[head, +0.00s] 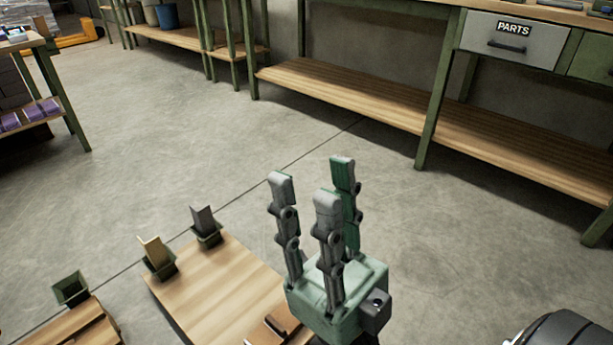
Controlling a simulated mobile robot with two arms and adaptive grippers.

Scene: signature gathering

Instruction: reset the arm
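My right gripper (316,184) stands upright near the bottom middle of the head view, with its three fingers pointing up. The fingers are spread apart and nothing is between them. Its pale green palm block hides part of a wooden surface behind and below it. My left gripper is not in view.
A wooden surface with green corner brackets (205,285) lies at the lower left, and another wooden piece (72,328) is at the bottom left corner. A green-framed workbench (345,92) with a PARTS drawer (514,40) stands along the back wall. A shelf (40,112) is at left. Grey floor (170,130) between is clear.

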